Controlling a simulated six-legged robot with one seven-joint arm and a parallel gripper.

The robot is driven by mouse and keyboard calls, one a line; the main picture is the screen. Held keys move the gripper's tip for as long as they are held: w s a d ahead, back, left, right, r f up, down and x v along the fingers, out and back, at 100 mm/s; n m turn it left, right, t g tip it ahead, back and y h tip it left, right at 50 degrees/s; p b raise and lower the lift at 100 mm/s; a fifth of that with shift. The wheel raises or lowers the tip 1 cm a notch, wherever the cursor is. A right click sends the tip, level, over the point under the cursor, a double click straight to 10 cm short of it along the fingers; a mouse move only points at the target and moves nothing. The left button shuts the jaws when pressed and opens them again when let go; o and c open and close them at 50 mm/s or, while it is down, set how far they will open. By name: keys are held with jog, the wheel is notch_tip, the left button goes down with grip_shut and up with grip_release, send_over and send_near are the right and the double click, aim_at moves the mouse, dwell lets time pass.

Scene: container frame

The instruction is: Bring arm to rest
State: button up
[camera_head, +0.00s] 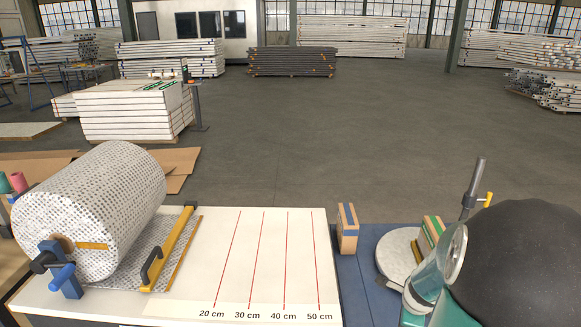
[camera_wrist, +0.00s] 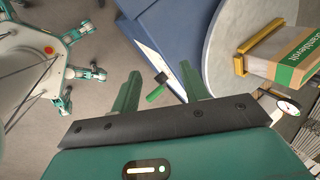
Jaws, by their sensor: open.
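My gripper (camera_wrist: 158,80) shows in the wrist view with its two green fingers apart and nothing between them. Behind the fingers are the grey floor, a dark tool with a green handle (camera_wrist: 155,92) and the edge of a blue surface (camera_wrist: 188,30). A round grey plate (camera_wrist: 222,55) with a box with a green label (camera_wrist: 285,52) on it is to the right of the fingers. In the head view, parts of my teal and black arm fill the lower right corner; the fingers cannot be made out there.
A white table (camera_head: 185,302) with a large patterned roll (camera_head: 95,205) and red marked lines is at the left. A blue surface (camera_head: 360,285) carries a cardboard box (camera_head: 347,228) and the round plate (camera_head: 400,250). Open floor (camera_head: 330,140) lies beyond, with stacked panels further back.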

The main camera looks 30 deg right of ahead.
jog(key=w+a+r+n+t+y, duration=0.1)
jog(key=w+a+r+n, duration=0.2)
jog(key=a+r+n, duration=0.5)
jog(key=w+a+r+n, duration=0.3)
jog(key=a+r+n, duration=0.25)
jog(key=a, duration=0.55)
jog(key=s+a+r+n+y, duration=0.1)
jog(key=s+a+r+n, duration=0.2)
jog(key=a+n, duration=0.4)
jog(key=s+a+r+n+t+y, duration=0.1)
jog(key=s+a+r+n, duration=0.3)
jog(key=a+n, duration=0.3)
jog(key=shift+a+r, duration=0.2)
jog(key=shift+a, duration=0.4)
jog(key=shift+f, duration=0.1)
